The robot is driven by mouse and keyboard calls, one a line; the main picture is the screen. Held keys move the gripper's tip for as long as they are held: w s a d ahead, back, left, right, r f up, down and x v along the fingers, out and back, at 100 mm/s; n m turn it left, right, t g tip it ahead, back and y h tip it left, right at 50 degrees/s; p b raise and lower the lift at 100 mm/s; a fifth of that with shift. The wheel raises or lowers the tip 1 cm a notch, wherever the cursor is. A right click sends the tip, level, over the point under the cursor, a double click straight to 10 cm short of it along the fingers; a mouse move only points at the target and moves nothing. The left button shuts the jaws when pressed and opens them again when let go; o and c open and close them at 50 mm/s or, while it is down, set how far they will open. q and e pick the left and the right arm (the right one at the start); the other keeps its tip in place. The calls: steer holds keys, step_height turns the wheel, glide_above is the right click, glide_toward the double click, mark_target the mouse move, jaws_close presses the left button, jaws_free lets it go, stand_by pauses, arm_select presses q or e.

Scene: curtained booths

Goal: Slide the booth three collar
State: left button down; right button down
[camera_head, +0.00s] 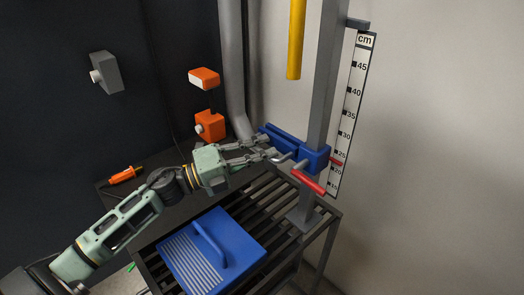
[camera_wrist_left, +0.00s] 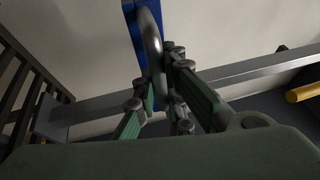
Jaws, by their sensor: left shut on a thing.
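The blue collar (camera_head: 315,158) sits on the upright grey post (camera_head: 324,75) beside a white centimetre scale (camera_head: 350,112). A red pointer (camera_head: 336,162) at its side stands between the 20 and 25 marks. A red-handled lever (camera_head: 309,182) sticks out from its front. My left gripper (camera_head: 268,151) is at the collar's left, shut on its metal handle. In the left wrist view the curved grey handle (camera_wrist_left: 153,45) runs in between the fingers of the gripper (camera_wrist_left: 165,85), against the blue body (camera_wrist_left: 134,22). The fingers partly hide the handle. My right gripper is not in view.
A slatted dark bench (camera_head: 256,205) stands below, with a blue ribbed plate with a handle (camera_head: 236,234) on it. An orange screwdriver (camera_head: 124,175) lies at the left. Orange boxes (camera_head: 210,126) are on the dark wall. A yellow bar (camera_head: 296,40) hangs left of the post.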

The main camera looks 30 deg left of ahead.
arm_select(q)
step_height(320, 180, down, 9)
steer(key=b, duration=0.6)
steer(key=c, duration=2.2)
jaws_free()
steer(key=o, duration=0.4)
steer(key=shift+r, duration=0.1)
